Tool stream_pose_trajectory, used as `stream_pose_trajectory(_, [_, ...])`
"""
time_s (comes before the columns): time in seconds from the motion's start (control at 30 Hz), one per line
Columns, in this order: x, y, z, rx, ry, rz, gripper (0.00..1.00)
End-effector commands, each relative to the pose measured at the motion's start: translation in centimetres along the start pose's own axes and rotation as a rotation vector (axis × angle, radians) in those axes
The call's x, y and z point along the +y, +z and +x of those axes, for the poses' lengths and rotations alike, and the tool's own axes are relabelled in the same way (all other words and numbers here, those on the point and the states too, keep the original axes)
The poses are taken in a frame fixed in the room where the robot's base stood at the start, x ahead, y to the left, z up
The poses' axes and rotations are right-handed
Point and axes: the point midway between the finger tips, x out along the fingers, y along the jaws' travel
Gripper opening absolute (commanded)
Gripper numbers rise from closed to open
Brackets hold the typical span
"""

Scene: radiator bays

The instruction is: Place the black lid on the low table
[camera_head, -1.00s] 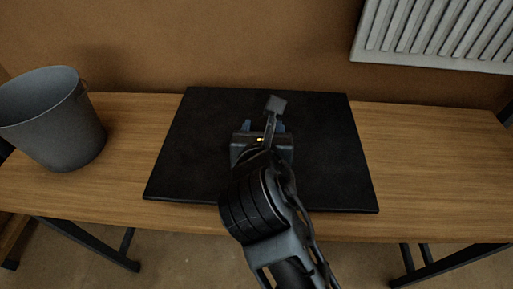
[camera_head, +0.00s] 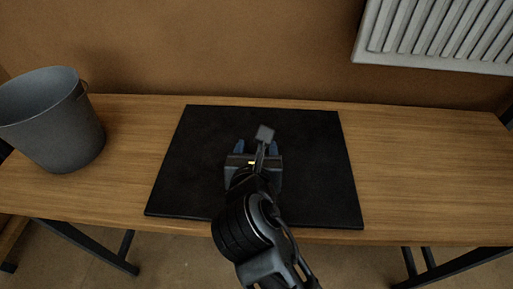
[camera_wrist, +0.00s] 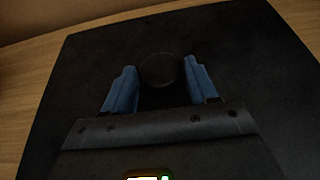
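The black lid (camera_head: 190,180) is a large flat dark panel, level over the middle of the low table (camera_head: 420,165). Its near edge lies close to the table's front edge. I cannot tell whether it touches the wood or hovers just above. My gripper (camera_head: 256,148) is over the lid's middle. My arm hides part of the lid's near side.
A grey bucket (camera_head: 52,120) stands on the table's left end. A white radiator (camera_head: 440,35) hangs on the brown wall (camera_head: 220,45) at the back right. The table's right side is bare.

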Motion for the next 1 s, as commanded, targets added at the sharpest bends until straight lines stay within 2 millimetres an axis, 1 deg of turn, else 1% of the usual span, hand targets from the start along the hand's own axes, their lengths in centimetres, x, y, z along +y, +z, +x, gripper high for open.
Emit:
stream_pose_trajectory(0.03, [0.0,0.0,0.0,0.0,0.0,0.0,0.63])
stream_pose_trajectory(0.2, [0.0,0.0,0.0,0.0,0.0,0.0,0.78])
stream_pose_trajectory(0.47, [0.0,0.2,-0.1,-0.001,0.0,0.0,0.78])
stream_pose_trajectory(0.53, [0.0,0.2,-0.5,0.0,0.001,-0.001,0.78])
stream_pose_trajectory(0.67, [0.1,0.3,-2.3,-0.001,0.002,-0.001,0.78])
stream_pose_trajectory(0.9, [0.1,0.2,-7.3,0.001,0.003,-0.001,0.78])
stream_pose_trajectory(1.0, [0.0,0.2,-9.2,0.0,0.002,0.0,0.78])
